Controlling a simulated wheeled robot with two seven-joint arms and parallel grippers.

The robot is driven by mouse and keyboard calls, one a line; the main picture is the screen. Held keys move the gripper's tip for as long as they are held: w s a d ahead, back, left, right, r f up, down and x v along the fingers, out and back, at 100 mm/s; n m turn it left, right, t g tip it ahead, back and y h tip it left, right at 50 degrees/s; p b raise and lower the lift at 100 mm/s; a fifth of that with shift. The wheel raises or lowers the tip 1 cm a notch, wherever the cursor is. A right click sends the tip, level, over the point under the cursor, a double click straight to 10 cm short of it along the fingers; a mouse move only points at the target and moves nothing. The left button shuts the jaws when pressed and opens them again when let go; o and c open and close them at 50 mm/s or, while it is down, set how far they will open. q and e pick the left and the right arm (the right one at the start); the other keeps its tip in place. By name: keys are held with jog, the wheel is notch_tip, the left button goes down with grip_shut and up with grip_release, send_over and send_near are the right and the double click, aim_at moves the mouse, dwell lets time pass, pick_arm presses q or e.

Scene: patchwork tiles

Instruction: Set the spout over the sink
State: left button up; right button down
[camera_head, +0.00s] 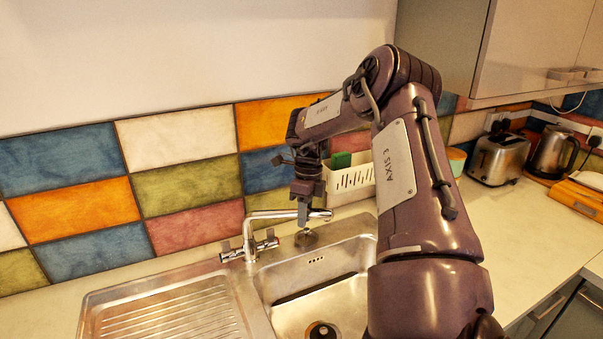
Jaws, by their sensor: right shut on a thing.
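The chrome spout (272,214) rises from the mixer tap (248,249) at the back of the sink and points right, roughly along the back edge. Its tip (328,214) shows at the back rim of the steel basin (345,291); I cannot tell exactly whether it is above the bowl. My right gripper (304,217) points down and is shut on the spout near its outer end. The fingers hide a short piece of the spout. My left gripper is out of view.
A ribbed drainboard (170,315) lies left of the basin. A white caddy (352,182) with a green sponge (341,160) stands behind my right arm. A toaster (498,159) and a kettle (553,152) stand at the right. A cupboard (535,45) hangs above.

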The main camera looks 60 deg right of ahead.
jog(key=shift+d, duration=0.2)
dwell(0.3)
jog(key=c, duration=1.2)
grip_release()
jog(key=shift+c, duration=0.2)
jog(key=shift+w+d+r, duration=0.1)
jog(key=shift+w+r, duration=0.05)
jog(key=shift+r, duration=0.4)
notch_tip(320, 180, up, 7)
jog(key=d+b, duration=0.1)
jog(key=b, duration=0.1)
jog(key=shift+f, duration=0.15)
